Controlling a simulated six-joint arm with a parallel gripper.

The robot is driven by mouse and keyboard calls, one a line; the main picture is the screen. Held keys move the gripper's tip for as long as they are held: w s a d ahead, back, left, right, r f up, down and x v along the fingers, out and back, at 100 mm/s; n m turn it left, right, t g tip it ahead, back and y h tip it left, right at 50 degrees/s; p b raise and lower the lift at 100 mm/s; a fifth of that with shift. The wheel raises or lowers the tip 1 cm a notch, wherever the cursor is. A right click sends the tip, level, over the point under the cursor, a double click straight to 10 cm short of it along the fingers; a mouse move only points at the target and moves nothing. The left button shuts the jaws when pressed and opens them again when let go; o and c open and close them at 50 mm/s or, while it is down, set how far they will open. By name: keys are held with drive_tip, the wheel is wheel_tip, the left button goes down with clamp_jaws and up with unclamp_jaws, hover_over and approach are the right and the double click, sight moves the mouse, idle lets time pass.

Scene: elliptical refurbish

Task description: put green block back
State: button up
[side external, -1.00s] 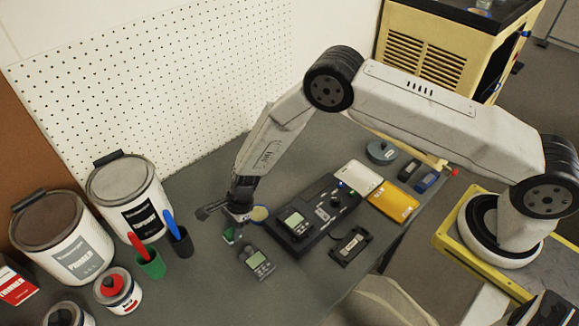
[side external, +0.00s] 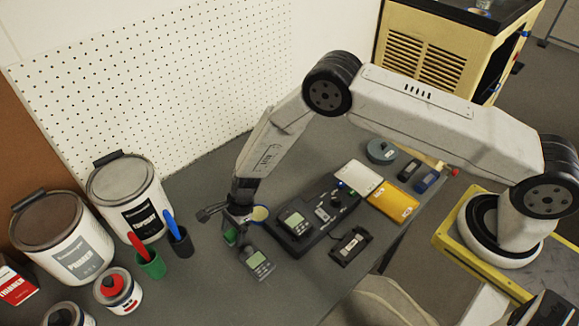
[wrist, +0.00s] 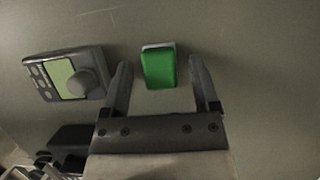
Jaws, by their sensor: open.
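The green block (wrist: 159,69) lies on the table between and just beyond the open fingers of my gripper (wrist: 163,85) in the wrist view. It has a pale edge at its far end. In the side view the green block (side external: 230,237) shows just below my gripper (side external: 236,222), partly hidden by it. My gripper is open, low over the table, with nothing held. I cannot tell whether a finger touches the block.
A grey handheld meter (side external: 260,264) lies close beside the block, and also shows left in the wrist view (wrist: 65,76). A black station (side external: 315,222) holds another meter (side external: 295,223). A green cup (side external: 150,265) and a dark cup (side external: 180,245) hold markers. Paint cans (side external: 128,190) stand left.

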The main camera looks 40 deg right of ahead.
drive_tip(key=v, duration=1.2)
idle(0.3)
drive_tip(key=shift+r, duration=0.15)
idle(0.4)
drive_tip(key=s+d+r+n+t+h, duration=0.2)
drive_tip(key=s+d+r+n+h, duration=0.2)
drive_tip(key=s+d+r+n, duration=1.2)
drive_tip(key=s+d+n, duration=0.2)
drive_tip(key=d, duration=0.1)
drive_tip(key=shift+s+d+r+t, duration=0.2)
drive_tip(key=shift+d+r+t, duration=0.05)
drive_tip(key=shift+d+t, duration=0.05)
